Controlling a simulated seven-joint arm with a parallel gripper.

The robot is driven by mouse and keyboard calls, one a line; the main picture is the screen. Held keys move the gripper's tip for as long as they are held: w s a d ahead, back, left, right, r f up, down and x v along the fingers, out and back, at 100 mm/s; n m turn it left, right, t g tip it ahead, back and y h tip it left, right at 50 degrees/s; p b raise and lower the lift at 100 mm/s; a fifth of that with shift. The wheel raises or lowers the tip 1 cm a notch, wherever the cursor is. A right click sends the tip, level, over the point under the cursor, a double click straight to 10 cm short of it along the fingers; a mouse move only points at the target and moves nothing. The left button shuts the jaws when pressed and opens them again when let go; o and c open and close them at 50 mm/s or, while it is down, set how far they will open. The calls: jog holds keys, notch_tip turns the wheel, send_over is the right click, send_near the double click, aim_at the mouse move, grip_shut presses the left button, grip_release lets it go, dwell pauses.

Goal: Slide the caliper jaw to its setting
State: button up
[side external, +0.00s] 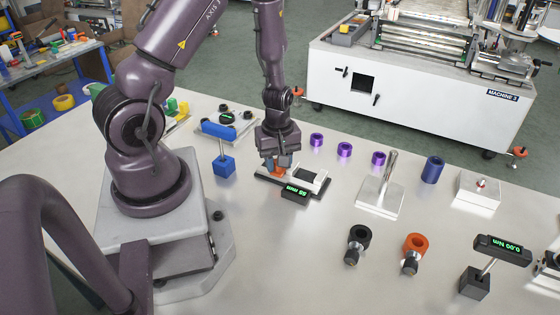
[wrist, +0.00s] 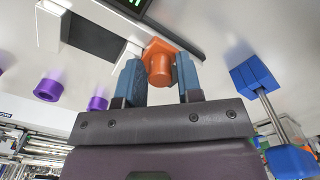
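The caliper (side external: 308,178) lies on the bench in front of my gripper, a dark bar with pale blocks. Its display (side external: 296,191) shows green figures that seem to read 50 mm, and its edge shows in the wrist view (wrist: 138,6). The orange jaw knob (wrist: 160,66) stands between the blue fingers of my gripper (wrist: 161,78). The fingers are very close to the knob on both sides; I cannot tell whether they press on it. In the side view my gripper (side external: 279,167) is low over the caliper's left end.
A blue block on a post (side external: 224,166) stands left of the caliper. Purple rings (side external: 344,150) lie behind it. A metal stand (side external: 381,196), a blue cylinder (side external: 432,170), black and orange ring clamps (side external: 414,244) and a torque display (side external: 502,247) are to the right.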

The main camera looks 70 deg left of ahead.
jog(key=shift+o, duration=0.9)
notch_tip(320, 180, up, 13)
jog(key=s+d+r+m+t, duration=0.2)
jog(key=s+d+r+m, duration=0.1)
jog(key=d+r+m, duration=0.4)
jog(key=s+d+r+m+t, duration=0.3)
jog(key=d+r+m, duration=0.3)
jog(key=r+m, duration=0.5)
jog(key=shift+d+r+t, duration=0.2)
jog(key=shift+d+t, duration=0.1)
jog(key=shift+d, duration=0.05)
